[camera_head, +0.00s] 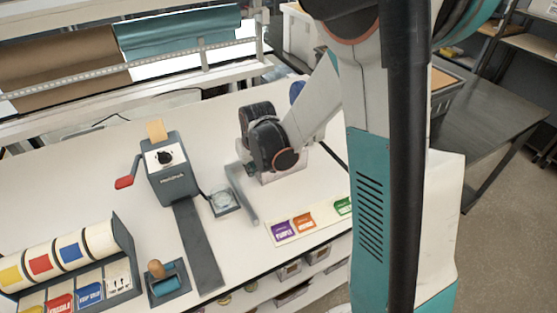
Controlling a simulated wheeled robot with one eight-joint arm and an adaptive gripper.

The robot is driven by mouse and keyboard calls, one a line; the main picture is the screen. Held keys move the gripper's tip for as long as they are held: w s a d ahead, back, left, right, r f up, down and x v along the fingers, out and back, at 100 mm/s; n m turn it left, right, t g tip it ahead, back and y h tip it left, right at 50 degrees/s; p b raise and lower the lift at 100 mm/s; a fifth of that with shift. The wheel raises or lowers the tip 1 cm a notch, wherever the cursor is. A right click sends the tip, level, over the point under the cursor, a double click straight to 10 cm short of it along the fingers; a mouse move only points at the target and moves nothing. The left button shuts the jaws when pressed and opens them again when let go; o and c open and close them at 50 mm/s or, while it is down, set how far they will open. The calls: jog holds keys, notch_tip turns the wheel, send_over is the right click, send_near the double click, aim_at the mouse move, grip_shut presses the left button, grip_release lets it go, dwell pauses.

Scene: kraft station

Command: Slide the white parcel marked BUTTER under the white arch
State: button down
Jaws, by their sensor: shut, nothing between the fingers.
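I cannot make out the white parcel marked BUTTER or the white arch for certain in the head view. My arm reaches down over the right part of the white table (100,165), and its dark wrist covers the spot behind it. My gripper's fingers are hidden behind the wrist and arm. A pale grey angled bar (242,196) lies just left of my wrist. A clear box-like thing (292,167) shows partly below the wrist. A small blue thing (297,90) shows partly behind the arm.
A grey dispenser (172,180) with a red-handled crank stands mid-table, near a small dish (223,200). A label strip (310,222) lies by the front edge. The back left table is clear.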

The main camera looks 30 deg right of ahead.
jog(key=shift+d, duration=0.7)
jog(key=shift+w+d+b, duration=0.1)
jog(key=shift+d+b, duration=0.25)
jog(key=shift+d, duration=1.2)
jog(key=shift+w+d, duration=0.1)
jog(key=shift+d, duration=1.25)
jog(key=shift+d+b, duration=0.2)
jog(key=shift+b, duration=0.1)
jog(key=shift+d, duration=1.35)
